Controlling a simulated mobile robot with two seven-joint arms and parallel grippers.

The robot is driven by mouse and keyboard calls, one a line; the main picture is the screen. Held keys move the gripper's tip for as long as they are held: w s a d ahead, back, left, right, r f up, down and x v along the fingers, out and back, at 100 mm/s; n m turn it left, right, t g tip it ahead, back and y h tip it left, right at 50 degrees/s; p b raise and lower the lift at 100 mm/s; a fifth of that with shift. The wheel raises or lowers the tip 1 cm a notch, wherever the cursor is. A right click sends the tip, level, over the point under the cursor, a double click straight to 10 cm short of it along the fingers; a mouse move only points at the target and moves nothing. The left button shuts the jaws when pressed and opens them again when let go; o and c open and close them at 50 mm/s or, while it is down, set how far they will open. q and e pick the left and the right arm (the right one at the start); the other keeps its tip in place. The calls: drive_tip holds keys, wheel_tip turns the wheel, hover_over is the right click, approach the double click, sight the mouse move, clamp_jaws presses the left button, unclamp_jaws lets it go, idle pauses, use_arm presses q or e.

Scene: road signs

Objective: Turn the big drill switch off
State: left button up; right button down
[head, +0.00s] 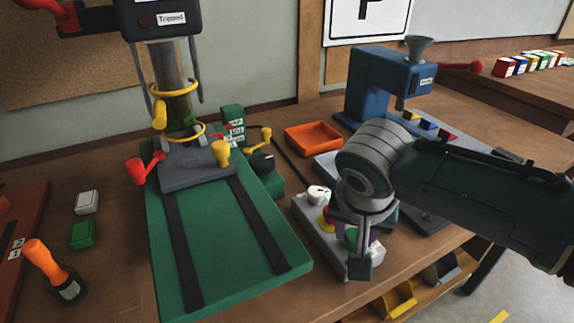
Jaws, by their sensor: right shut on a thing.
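The big green drill press (190,230) stands at the left, with a "Tripped" label (171,19) on its dark head. A grey control box (335,240) sits right of its green base, with a white knob (318,194), a red-and-yellow button (327,218) and a green part (351,236). My right gripper (360,250) comes in from the right and is down over the front right of this box. It is shut on a part there, but its fingers mostly hide what they hold. My left gripper is out of view.
A blue machine (378,85) with a funnel stands behind my right arm. An orange tray (313,138) lies between the machines. An orange-handled tool (50,265) and white and green boxes lie at left. Yellow and dark bins (395,300) are below the bench edge.

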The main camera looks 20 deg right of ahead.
drive_tip(key=shift+c, duration=2.2)
unclamp_jaws()
drive_tip(key=shift+s+a+r, duration=0.1)
drive_tip(key=shift+r, duration=0.35)
drive_tip(key=p+v, duration=0.2)
drive_tip(key=v, duration=0.7)
drive_tip(key=shift+p, duration=0.3)
